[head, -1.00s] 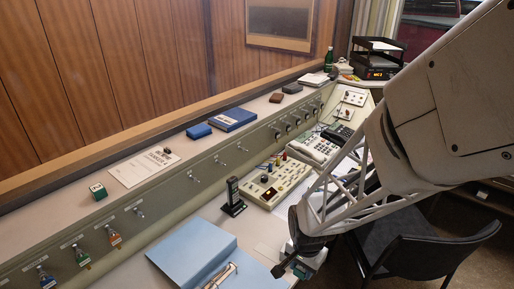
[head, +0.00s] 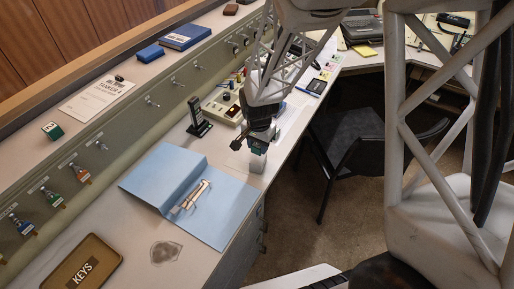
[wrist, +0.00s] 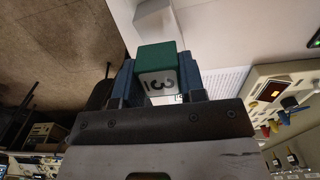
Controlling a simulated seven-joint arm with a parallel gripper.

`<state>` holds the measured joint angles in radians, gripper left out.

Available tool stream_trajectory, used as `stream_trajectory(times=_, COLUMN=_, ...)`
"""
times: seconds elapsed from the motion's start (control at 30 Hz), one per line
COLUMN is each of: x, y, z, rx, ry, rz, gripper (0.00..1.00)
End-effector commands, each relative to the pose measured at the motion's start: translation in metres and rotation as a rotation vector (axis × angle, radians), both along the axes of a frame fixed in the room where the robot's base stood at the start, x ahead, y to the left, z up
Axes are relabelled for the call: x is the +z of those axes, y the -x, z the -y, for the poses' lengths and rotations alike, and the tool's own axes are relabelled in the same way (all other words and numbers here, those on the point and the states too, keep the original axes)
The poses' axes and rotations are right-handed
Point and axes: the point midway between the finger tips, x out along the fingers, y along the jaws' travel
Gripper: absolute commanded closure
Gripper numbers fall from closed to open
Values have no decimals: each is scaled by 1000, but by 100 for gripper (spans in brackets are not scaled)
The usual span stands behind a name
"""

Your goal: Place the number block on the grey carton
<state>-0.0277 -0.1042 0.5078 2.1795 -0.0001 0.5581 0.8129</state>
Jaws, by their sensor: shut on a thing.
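The number block (wrist: 157,64), a green cube with a white face marked 3, is between the fingers of my gripper (wrist: 157,82) in the wrist view. My gripper is shut on it. In the head view my gripper (head: 258,147) points down at the desk's front edge, beyond the blue folder. A small pale grey box, which looks like the grey carton (head: 257,164), is right below it. The carton (wrist: 154,22) also shows past the block in the wrist view, partly hidden by it. I cannot tell whether block and carton touch.
A blue folder (head: 226,204) lies open in front of my gripper. A black upright stand (head: 197,118) and a console (head: 225,108) are to the left. Another green-and-white cube (head: 53,131) is on the ledge. A black chair (head: 352,145) stands right of the desk.

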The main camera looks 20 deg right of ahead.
Motion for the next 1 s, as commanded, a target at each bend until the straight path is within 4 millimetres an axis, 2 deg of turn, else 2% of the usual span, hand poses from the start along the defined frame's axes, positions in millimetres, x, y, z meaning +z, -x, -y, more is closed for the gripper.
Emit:
stream_trajectory(times=0.43, x=-2, y=-3, z=0, rx=0, ry=0, rz=-1, gripper=85)
stream_trajectory(times=0.8, x=-33, y=-2, z=0, rx=0, ry=0, rz=-3, gripper=85)
stream_trajectory(times=1.0, x=-35, y=-3, z=0, rx=0, ry=0, rz=0, gripper=85)
